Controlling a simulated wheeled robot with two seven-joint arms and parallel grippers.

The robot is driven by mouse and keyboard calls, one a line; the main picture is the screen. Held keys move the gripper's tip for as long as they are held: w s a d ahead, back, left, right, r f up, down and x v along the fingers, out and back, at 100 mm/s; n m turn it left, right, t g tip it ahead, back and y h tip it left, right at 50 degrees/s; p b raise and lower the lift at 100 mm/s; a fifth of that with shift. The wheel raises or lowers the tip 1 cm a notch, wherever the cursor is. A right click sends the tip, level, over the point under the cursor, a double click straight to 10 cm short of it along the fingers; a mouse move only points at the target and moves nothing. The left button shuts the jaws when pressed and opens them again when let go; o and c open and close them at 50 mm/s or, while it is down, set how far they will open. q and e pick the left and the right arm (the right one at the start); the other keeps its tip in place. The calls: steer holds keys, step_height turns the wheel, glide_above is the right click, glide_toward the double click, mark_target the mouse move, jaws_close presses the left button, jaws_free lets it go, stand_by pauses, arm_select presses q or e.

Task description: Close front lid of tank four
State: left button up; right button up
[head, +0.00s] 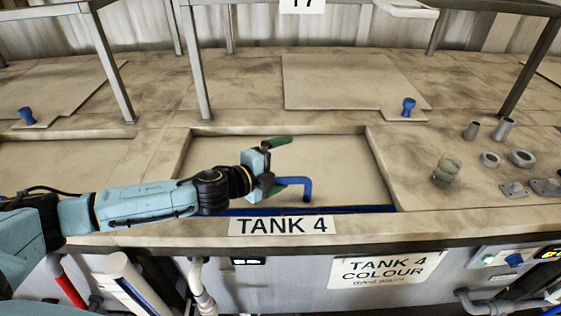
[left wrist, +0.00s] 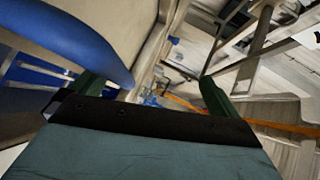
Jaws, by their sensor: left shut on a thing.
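The front lid of tank four (head: 335,160) is a beige panel inside a recessed frame, behind the "TANK 4" label (head: 281,225). A narrow dark blue strip (head: 350,210) shows along its front edge. A bent blue handle (head: 307,188) stands on the lid. How the fingers meet the handle is partly hidden. In the left wrist view the blue handle (left wrist: 75,45) looms large beside the left finger of my gripper (left wrist: 150,90). My right gripper is not in view.
A rear lid (head: 345,80) with a blue knob (head: 408,106) lies behind. Metal frame legs (head: 197,70) rise from the deck. A glass jar (head: 447,172) and several metal fittings (head: 520,158) stand to the right. A "TANK 4 COLOUR" sign (head: 385,270) hangs on the front.

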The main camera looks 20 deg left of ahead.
arm_select(q)
steer(key=shift+w+r, duration=0.1)
steer(key=shift+r, duration=0.4)
steer(key=shift+s+r, duration=0.1)
steer(key=shift+s, duration=0.1)
steer(key=shift+c, duration=0.9)
steer(key=shift+s+a, duration=0.1)
steer(key=shift+s, duration=0.45)
steer(key=shift+v, duration=1.7)
steer(key=shift+c, duration=1.1)
steer(key=shift+s+a+b, duration=0.3)
steer(key=shift+s, duration=0.65)
steer(key=c, duration=0.5)
steer(key=shift+s+a+b, duration=0.35)
steer(key=shift+s+b, duration=0.05)
steer(key=shift+s, duration=0.7)
steer(key=shift+s+a+b, duration=0.35)
steer(key=shift+s+b, duration=0.1)
steer(key=shift+s, duration=0.6)
steer(key=shift+s+a+b, duration=0.3)
steer(key=shift+s+b, duration=0.1)
steer(key=shift+s, duration=0.7)
steer(key=v, duration=0.2)
steer(key=shift+s+a+r+p, duration=0.1)
steer(key=shift+s+p, duration=0.2)
steer(key=shift+p, duration=0.05)
